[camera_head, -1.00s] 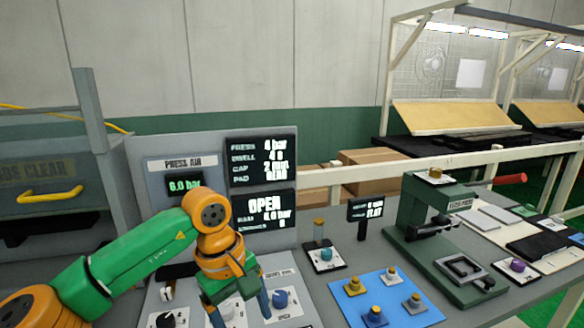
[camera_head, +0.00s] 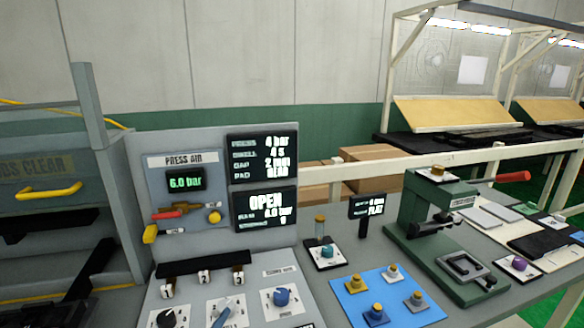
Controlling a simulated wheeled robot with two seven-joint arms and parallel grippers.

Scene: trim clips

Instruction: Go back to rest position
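Neither of my grippers shows in the head view now. The press air panel (camera_head: 150,185) stands at centre left, with a small green display (camera_head: 186,182) reading 6.0 bar. The sloped control box (camera_head: 245,290) in front carries a black knob (camera_head: 166,318), a blue-grey lever knob (camera_head: 222,314) and a blue knob (camera_head: 282,297).
A green press (camera_head: 425,205) with a red handle stands on the grey table at right. A blue mat (camera_head: 345,299) holds several brass and grey pieces. A grey cabinet (camera_head: 100,180) with a yellow handle (camera_head: 50,191) is at left. The space above the control box is clear.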

